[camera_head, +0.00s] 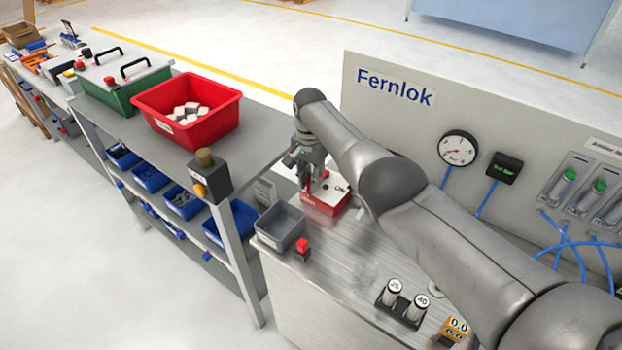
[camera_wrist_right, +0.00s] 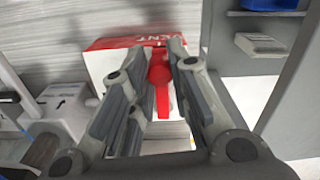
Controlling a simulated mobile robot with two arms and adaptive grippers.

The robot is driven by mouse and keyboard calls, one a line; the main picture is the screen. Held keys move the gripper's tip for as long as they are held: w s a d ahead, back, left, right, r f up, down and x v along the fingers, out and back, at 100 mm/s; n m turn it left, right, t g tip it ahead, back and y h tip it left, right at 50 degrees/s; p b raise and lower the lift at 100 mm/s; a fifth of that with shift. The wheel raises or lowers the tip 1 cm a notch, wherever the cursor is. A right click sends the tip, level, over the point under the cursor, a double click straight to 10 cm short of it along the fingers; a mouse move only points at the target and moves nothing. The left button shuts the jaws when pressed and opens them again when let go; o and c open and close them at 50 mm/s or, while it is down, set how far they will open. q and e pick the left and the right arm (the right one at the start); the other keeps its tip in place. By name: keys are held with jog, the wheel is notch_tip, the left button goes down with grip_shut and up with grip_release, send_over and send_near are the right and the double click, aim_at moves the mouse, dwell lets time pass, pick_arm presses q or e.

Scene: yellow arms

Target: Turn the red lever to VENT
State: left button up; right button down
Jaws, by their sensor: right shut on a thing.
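The red lever (camera_wrist_right: 161,76) stands between the two fingers of my right gripper (camera_wrist_right: 157,62) in the right wrist view. The fingers are shut on it. The lever belongs to a red and white box (camera_head: 325,201) on the metal bench. In the head view my right gripper (camera_head: 312,178) comes down onto the box from above and hides most of the lever. A label reading ON shows on the box's right side. My left gripper is not in view.
A grey bin (camera_head: 280,226) and a small red-topped block (camera_head: 302,251) stand just in front of the box. The Fernlok panel (camera_head: 405,122) with a gauge (camera_head: 458,148) rises behind. Weights marked 25 and 40 (camera_head: 404,302) stand toward the front. A red crate (camera_head: 187,112) sits left.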

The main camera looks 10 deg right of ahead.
jog(key=c, duration=1.3)
grip_release()
jog(key=shift+r, duration=0.1)
notch_tip(320, 180, up, 12)
jog(key=shift+w+a, duration=0.1)
